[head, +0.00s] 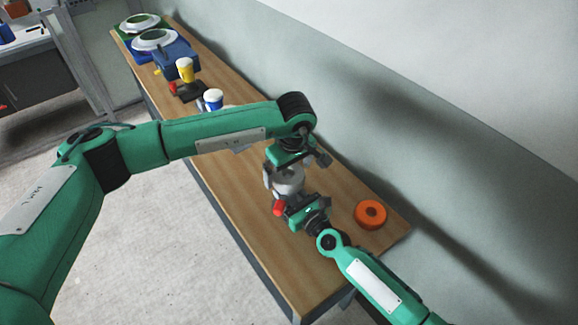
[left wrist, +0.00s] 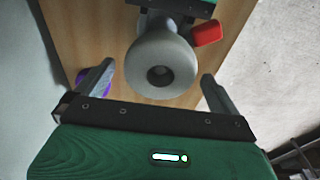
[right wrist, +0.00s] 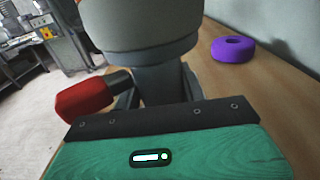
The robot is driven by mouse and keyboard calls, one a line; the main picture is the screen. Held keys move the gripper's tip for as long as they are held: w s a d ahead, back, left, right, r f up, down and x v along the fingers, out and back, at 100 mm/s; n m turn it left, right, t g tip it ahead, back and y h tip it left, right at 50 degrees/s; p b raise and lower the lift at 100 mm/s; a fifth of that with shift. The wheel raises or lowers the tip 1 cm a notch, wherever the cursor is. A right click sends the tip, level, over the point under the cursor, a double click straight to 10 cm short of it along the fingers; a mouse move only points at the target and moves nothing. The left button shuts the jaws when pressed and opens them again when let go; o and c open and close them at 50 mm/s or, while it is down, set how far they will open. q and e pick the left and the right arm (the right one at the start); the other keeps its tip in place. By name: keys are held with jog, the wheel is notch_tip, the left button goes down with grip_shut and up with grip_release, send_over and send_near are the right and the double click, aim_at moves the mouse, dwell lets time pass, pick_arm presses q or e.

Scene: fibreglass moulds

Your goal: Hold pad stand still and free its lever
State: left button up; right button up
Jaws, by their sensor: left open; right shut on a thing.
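The pad stand (head: 289,184) is a grey round-headed stand near the front end of the bench, with a red lever (head: 278,208) at its side. In the left wrist view its round top (left wrist: 160,60), with a dark hole, lies between my left fingers. My left gripper (left wrist: 158,86) is open above the stand, with a gap on both sides. My right gripper (head: 292,207) is shut on the stand's post (right wrist: 165,86), below the wide head. The red lever (right wrist: 92,98) sticks out left of the post in the right wrist view; it also shows in the left wrist view (left wrist: 207,33).
An orange ring (head: 370,214) lies right of the stand. A purple ring (right wrist: 233,49) lies on the bench too. Further along are a blue-and-white cup (head: 213,100), a yellow cup (head: 185,70) and a blue box (head: 177,57). A wall runs along the bench's far side.

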pick_arm(q)
jog(key=c, duration=0.9)
jog(key=shift+c, duration=0.8)
pick_arm(e)
jog(key=o, duration=1.4)
jog(key=shift+c, duration=0.2)
